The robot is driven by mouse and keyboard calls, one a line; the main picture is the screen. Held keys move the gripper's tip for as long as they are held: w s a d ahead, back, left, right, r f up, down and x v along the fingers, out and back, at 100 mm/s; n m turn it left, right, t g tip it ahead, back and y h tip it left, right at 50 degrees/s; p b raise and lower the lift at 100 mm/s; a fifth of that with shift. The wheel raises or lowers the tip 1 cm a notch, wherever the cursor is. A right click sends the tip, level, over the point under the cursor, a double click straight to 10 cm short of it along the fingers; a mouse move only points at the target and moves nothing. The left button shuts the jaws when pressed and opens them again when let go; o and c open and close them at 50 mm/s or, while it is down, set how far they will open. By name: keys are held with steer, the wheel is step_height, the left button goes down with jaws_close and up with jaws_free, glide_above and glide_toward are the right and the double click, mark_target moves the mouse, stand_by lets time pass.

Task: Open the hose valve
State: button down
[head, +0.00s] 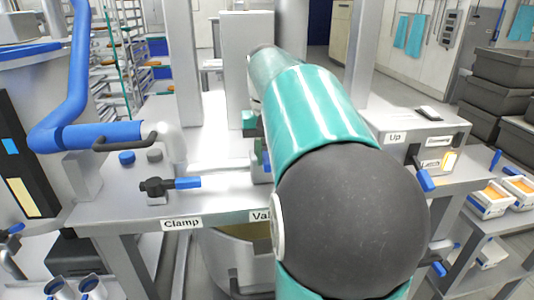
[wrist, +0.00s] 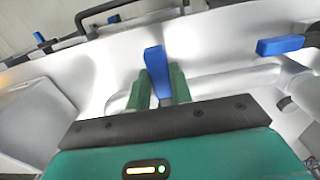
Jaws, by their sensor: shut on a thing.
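In the wrist view my gripper (wrist: 160,82) has its two green fingers shut on a blue lever handle (wrist: 155,58), one finger on each side. The handle's upper end sticks out beyond the fingers, above a pale metal surface. In the head view my teal arm hides most of this spot; green parts (head: 252,125) show at its left edge. A label starting "Val" (head: 261,216) on the bench front is partly covered by my arm. A thick blue hose (head: 70,90) comes down at the left to a pale fitting.
A blue-handled clamp lever (head: 188,183) lies above the "Clamp" label (head: 181,223). Another blue handle (wrist: 281,45) shows right in the wrist view. A grey box (head: 420,145) labelled "Up" and "Latch" stands right. Dark crates (head: 500,80) and a shelf of small trays stand farther right.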

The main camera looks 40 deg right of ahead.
steer(key=shift+d, duration=0.1)
steer(key=shift+w+d+n, duration=0.35)
steer(key=shift+d+n, duration=1.5)
steer(key=shift+n, duration=1.15)
steer(key=shift+w+d+n, duration=0.35)
steer(key=shift+d+n, duration=1.45)
steer(key=shift+n, duration=1.2)
steer(key=shift+w+d+n, duration=0.35)
steer(key=shift+d+n, duration=1.5)
steer(key=shift+n, duration=1.15)
steer(key=c, duration=1.3)
jaws_free()
steer(key=shift+w, duration=0.1)
steer(key=shift+o, duration=0.3)
steer(key=shift+r, duration=0.1)
